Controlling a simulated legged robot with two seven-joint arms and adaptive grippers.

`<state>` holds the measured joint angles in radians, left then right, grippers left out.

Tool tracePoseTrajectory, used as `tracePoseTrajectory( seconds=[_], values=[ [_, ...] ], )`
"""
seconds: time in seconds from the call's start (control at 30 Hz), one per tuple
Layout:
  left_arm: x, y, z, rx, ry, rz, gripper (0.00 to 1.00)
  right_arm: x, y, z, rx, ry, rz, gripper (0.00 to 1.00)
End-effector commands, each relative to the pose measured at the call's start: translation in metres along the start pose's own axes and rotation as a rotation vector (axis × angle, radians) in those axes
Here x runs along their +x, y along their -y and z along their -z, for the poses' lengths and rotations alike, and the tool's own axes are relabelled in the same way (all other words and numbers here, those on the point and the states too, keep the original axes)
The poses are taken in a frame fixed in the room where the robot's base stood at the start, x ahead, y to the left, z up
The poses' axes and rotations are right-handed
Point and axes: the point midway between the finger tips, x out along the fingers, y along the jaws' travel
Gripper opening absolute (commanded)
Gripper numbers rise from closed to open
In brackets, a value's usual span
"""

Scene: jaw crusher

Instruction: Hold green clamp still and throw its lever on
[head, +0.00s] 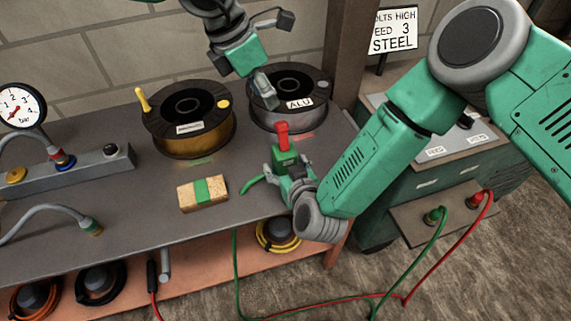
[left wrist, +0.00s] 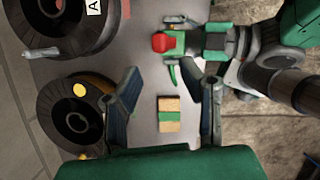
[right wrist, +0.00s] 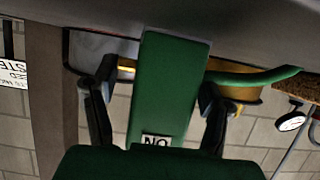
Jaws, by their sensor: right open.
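The green clamp (head: 287,158) stands at the table's front right, its red lever (head: 282,134) pointing up. In the left wrist view the clamp (left wrist: 176,45) shows from above with the red lever end (left wrist: 163,42). My right gripper (head: 291,172) is open around the clamp. In the right wrist view the clamp body (right wrist: 172,75), with an upside-down ON label, stands between the spread fingers, with gaps showing on both sides. My left gripper (head: 265,92) is above and behind the clamp, near the ALU spool; its fingers (left wrist: 161,72) are apart and empty.
The ALU spool (head: 286,112) and a copper-coloured spool (head: 190,137) stand behind. A banded block (head: 202,194) lies left of the clamp. A gauge (head: 20,107) and hose fittings are at far left.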

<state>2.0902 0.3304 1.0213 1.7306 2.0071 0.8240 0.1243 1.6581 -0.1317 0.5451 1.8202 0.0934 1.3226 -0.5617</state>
Motion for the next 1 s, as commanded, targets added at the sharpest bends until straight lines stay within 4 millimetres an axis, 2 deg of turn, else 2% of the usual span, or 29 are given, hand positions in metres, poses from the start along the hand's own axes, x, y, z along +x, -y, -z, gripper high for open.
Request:
tracePoseTrajectory(
  seconds=[0.27,0.4,0.47,0.5,0.6,0.77,1.0],
  values=[
    [-0.001,-0.001,0.001,-0.001,0.001,0.0,0.34,0.001,0.002,0.0,-0.001,0.001,0.001,0.67],
    [0.0,-0.001,0.001,-0.001,0.001,0.0,0.34,0.001,0.002,0.0,-0.001,0.001,0.001,0.18],
    [0.0,-0.001,0.001,-0.001,0.001,0.0,0.34,0.001,0.002,0.0,-0.001,0.001,0.001,0.0],
    [0.0,-0.001,0.001,-0.001,0.001,0.0,0.31,0.001,0.002,0.0,-0.001,0.001,0.001,0.0],
    [0.0,-0.002,0.0,0.01,-0.002,-0.001,0.0,0.001,0.001,0.0,0.0,0.001,0.001,0.0],
    [0.003,-0.01,-0.006,0.129,-0.027,-0.01,0.0,0.001,0.001,0.0,0.0,0.001,0.001,0.0],
    [0.01,-0.037,-0.022,0.54,-0.118,-0.003,0.0,0.001,0.001,0.0,-0.001,0.001,0.0,0.0]
  ],
)
